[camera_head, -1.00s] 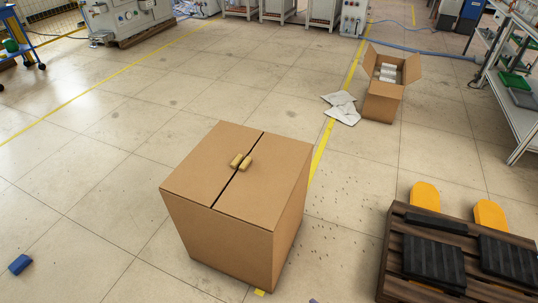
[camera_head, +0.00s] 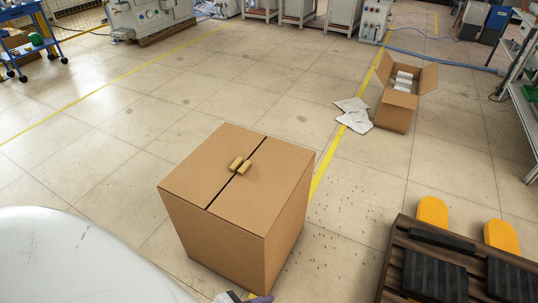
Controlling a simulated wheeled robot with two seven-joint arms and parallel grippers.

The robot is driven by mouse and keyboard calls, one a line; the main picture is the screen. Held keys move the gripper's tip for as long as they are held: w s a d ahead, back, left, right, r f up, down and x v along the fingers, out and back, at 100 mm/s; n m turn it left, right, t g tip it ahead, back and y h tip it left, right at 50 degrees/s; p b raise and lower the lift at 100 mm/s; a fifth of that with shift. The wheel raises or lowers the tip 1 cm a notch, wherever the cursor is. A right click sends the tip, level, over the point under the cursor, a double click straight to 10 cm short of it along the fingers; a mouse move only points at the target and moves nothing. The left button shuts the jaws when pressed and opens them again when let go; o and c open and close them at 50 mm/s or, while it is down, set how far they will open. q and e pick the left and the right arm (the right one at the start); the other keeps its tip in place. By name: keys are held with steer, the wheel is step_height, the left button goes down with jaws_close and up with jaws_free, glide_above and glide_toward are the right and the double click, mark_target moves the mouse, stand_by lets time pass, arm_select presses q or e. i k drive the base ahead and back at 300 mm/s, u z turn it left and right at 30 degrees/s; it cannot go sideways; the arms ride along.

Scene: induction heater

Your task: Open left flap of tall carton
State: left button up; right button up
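The tall carton (camera_head: 235,215) stands upright on the tiled floor, in the middle of the head view. Its two top flaps lie flat and shut, with a dark slit between them. A large pale smooth shape at the lower left seems to be part of my own arm. Neither gripper can be made out clearly. A small dark, partly purple piece shows at the bottom edge below the carton.
A wooden pallet (camera_head: 400,240) with black blocks and yellow rounded pieces stands at the lower right. An open smaller carton (camera_head: 397,115) and crumpled white sheets (camera_head: 354,114) lie behind right. A shelf rack (camera_head: 522,108) stands at the right edge. Floor left of the carton is clear.

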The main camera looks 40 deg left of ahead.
mark_target(253, 200)
steer(key=i, duration=0.5)
steer(key=u, duration=0.7)
